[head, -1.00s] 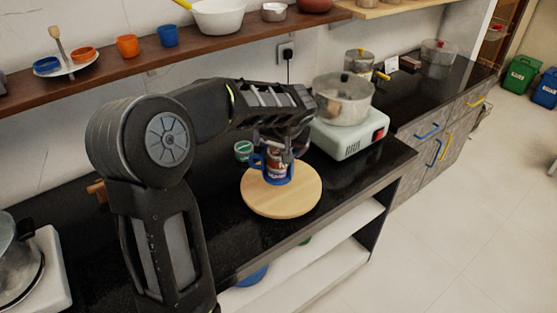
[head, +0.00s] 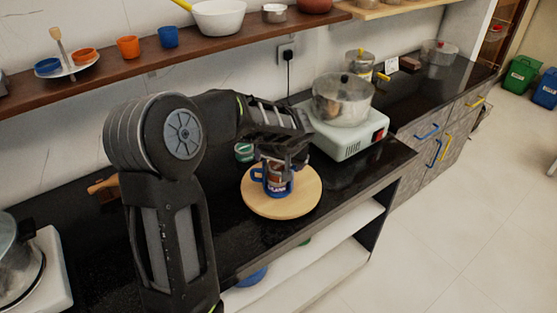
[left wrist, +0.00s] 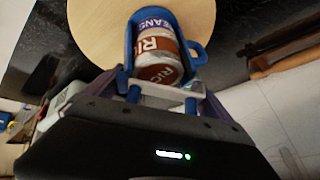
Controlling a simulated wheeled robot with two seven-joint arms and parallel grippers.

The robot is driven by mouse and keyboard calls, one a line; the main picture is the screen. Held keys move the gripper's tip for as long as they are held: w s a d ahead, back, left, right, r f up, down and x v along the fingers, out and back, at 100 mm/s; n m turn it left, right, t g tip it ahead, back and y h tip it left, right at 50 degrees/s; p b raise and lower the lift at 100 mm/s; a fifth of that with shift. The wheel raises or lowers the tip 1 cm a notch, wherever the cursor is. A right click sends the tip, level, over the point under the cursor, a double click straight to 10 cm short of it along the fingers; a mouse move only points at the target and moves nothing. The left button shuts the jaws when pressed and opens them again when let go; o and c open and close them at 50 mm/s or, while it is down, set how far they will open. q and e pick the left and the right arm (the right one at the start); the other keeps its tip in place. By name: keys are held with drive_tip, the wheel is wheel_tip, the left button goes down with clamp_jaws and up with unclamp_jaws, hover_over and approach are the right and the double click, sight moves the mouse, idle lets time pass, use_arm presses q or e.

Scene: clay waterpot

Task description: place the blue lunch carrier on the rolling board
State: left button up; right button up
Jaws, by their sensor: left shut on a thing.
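The blue lunch carrier (head: 257,174) holds cans with printed labels and looks upright over the middle of the round wooden rolling board (head: 260,207). In the left wrist view, the carrier (left wrist: 198,54) shows its blue frame and cans in front of the board (left wrist: 90,22). My left gripper (head: 281,158) is above the carrier and shut on its upper part. In the left wrist view, my gripper (left wrist: 165,92) covers the carrier's top. I cannot tell whether the carrier's base touches the board. My right gripper is not in view.
The board lies on a black counter (head: 235,235). A white stove (head: 350,138) with a glass pot (head: 342,100) stands at the right. A green-lidded container (head: 243,152) is behind the board. A wooden-handled item (head: 103,186) lies at the left.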

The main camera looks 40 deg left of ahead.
use_arm(q)
drive_tip(key=o, duration=1.7)
drive_tip(key=shift+r, duration=0.2)
drive_tip(key=b+v, duration=0.1)
drive_tip(key=v, duration=1)
drive_tip(key=shift+s+d+r, duration=0.2)
drive_tip(key=shift+d+r, duration=0.05)
drive_tip(key=shift+r, duration=0.05)
